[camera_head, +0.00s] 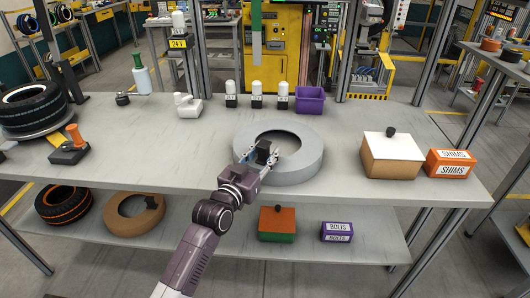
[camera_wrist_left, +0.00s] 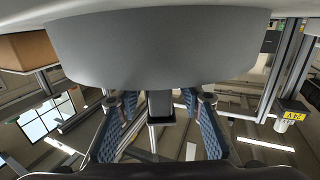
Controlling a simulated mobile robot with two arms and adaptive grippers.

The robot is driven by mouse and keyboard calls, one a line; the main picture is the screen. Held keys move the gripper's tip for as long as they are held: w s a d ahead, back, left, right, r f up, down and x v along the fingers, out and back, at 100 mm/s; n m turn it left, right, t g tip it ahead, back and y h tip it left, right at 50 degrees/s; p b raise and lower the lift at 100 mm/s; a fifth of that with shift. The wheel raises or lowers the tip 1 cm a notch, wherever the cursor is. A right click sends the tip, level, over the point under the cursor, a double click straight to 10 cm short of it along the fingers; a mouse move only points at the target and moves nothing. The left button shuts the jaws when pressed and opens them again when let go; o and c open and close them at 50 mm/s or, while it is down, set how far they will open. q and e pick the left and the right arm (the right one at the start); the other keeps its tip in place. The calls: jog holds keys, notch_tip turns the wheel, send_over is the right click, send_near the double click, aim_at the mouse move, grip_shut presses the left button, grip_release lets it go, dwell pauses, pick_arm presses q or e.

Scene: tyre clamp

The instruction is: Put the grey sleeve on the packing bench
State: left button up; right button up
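The grey sleeve (camera_head: 306,165), a thick ring with a wide hole, lies flat on the grey bench top (camera_head: 350,120) near its middle. My left gripper (camera_head: 262,157) comes in from the front and overlaps the sleeve's near rim and hole in the head view. In the left wrist view the sleeve's curved grey wall (camera_wrist_left: 160,50) fills the upper middle, and the fingers (camera_wrist_left: 163,113) stand apart just below it. The gripper is open. I cannot tell whether a finger touches the sleeve. My right gripper is out of view.
A tan box with a black knob (camera_head: 391,157) and an orange SHIMS box (camera_head: 452,163) stand right. Behind the sleeve are white-topped bottles (camera_head: 256,94) and a purple bin (camera_head: 310,101). A tyre (camera_head: 32,107) is at left. The lower shelf (camera_head: 345,250) holds boxes and rings.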

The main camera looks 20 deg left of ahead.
pick_arm(q)
jog(key=shift+r, duration=0.15)
jog(key=s+a, duration=0.1)
jog(key=s, duration=1.1)
jog(key=shift+a+b, duration=0.15)
jog(key=shift+b, duration=0.3)
